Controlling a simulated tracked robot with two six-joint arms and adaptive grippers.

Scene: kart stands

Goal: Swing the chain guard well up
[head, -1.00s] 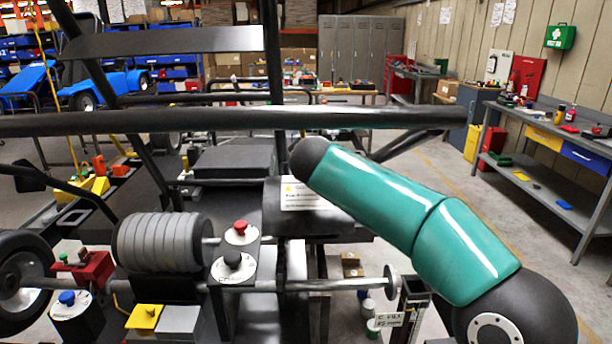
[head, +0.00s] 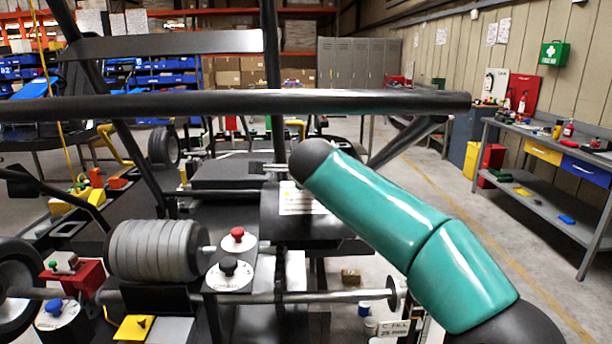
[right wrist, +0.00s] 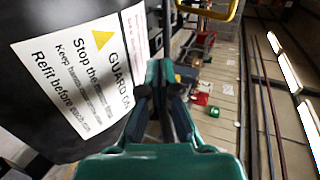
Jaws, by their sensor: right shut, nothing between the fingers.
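The chain guard (head: 270,213) is a black cover with a white warning label, at the middle of the kart in the head view. Its black face and label fill the left of the right wrist view (right wrist: 45,135). My teal right arm crosses the guard's right side in the head view and hides part of it. My right gripper (right wrist: 162,88) is shut and empty, beside the label edge in the right wrist view. I cannot tell whether it touches the guard. My left gripper is not in view.
A long dark frame bar (head: 230,104) runs across above the guard. A grey ribbed cylinder (head: 155,250) and a red knob (head: 237,233) are left of it. A steel axle (head: 320,297) runs below. A workbench (head: 560,205) stands at the right, with clear floor before it.

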